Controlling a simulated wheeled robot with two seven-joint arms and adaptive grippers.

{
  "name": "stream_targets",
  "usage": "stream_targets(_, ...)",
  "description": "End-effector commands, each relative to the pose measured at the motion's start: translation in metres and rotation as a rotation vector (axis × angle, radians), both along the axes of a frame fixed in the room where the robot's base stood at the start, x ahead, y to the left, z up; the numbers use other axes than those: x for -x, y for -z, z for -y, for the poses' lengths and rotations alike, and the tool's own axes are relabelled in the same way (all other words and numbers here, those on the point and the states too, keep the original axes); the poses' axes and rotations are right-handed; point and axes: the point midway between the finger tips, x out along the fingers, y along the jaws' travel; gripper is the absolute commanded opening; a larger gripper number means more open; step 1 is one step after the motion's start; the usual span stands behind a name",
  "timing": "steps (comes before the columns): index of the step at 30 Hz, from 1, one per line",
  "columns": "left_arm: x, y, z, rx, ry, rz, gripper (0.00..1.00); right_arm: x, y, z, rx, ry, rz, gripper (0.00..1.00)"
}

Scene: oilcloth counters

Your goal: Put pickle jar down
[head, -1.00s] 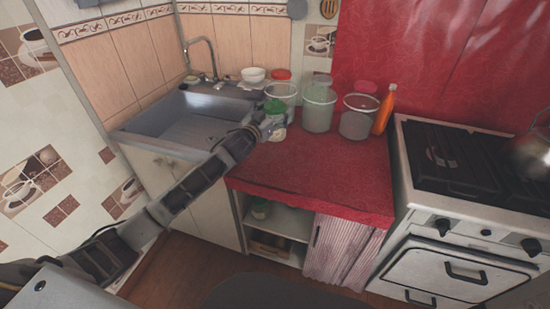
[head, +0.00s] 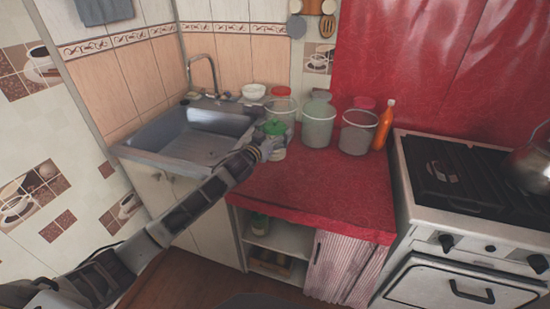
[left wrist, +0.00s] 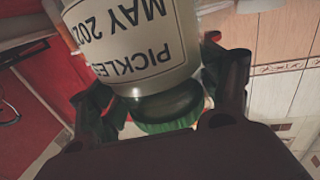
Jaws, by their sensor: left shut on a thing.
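The pickle jar (head: 277,149) has a green lid and sits at the left end of the red counter, near the sink. In the left wrist view the jar (left wrist: 135,40) appears upside down with a white label reading "PICKLES MAY 202…". My left gripper (head: 265,148) is shut on the jar, with its fingers on both sides near the green lid (left wrist: 165,122). The jar looks upright in the head view. I cannot tell whether its base touches the counter. My right gripper is not in view.
Behind and right stand large containers: a red-lidded one (head: 283,106), a greyish one (head: 319,126) and another (head: 358,134), plus an orange bottle (head: 384,125). The sink (head: 190,140) is left and the stove (head: 450,175) right. The front of the red counter (head: 325,190) is clear.

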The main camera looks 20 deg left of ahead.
Motion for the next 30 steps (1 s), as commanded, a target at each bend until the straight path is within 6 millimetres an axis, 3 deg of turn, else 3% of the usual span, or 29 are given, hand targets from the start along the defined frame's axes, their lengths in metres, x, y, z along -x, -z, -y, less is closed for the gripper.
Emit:
stream_targets(9,0.000,0.033,0.000,0.002,0.001,0.005,0.19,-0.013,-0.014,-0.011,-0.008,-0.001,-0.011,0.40)
stream_targets(24,0.000,0.037,0.000,0.002,0.001,0.007,0.19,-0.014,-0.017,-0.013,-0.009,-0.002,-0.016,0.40)
stream_targets(30,0.000,0.049,0.000,0.003,0.001,0.004,0.19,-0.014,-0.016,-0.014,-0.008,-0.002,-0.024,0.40)
